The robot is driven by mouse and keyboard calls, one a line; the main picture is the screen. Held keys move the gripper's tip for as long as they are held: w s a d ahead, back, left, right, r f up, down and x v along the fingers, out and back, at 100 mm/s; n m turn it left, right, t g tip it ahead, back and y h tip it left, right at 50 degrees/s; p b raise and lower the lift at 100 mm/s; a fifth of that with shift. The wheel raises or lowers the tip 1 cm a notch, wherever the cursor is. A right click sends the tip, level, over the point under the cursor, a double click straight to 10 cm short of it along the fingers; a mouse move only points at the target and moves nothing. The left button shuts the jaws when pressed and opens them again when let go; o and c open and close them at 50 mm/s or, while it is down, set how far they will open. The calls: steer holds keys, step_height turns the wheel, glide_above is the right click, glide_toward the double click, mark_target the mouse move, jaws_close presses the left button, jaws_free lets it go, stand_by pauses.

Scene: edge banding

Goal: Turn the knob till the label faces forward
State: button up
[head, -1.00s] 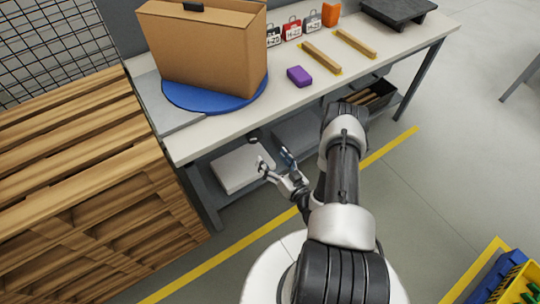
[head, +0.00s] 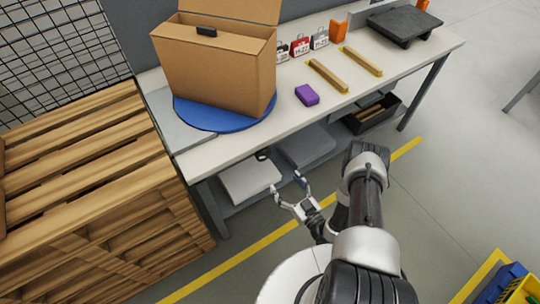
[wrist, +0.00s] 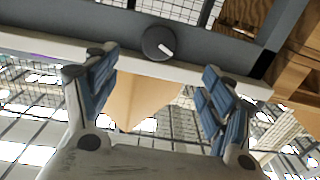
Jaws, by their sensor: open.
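The knob (wrist: 158,43) is a dark round dial with a white mark, on the grey rail at the bench's front, between and beyond my fingertips. In the head view a small dark piece (head: 263,155) under the front edge looks like it. My gripper (head: 287,183) is open and empty in front of the bench; its blue-padded fingers also show in the wrist view (wrist: 154,70), apart from the knob. An open cardboard box (head: 215,75) stands on a blue round turntable (head: 215,119). I see no label on its visible faces, only a black piece (head: 206,31) at its top edge.
A wooden pallet stack (head: 90,205) stands left of the bench (head: 225,145). A purple block (head: 307,95), wooden strips (head: 328,76) and lock-shaped tags (head: 300,46) lie on top. Floor in front is clear.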

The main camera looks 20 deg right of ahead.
mark_target(265, 156)
steer(key=b+x, duration=0.2)
steer(key=x, duration=1.2)
steer(key=shift+w+a+b, duration=0.1)
steer(key=shift+w+b, duration=0.15)
steer(key=shift+b, duration=0.05)
steer(key=shift+c, duration=0.4)
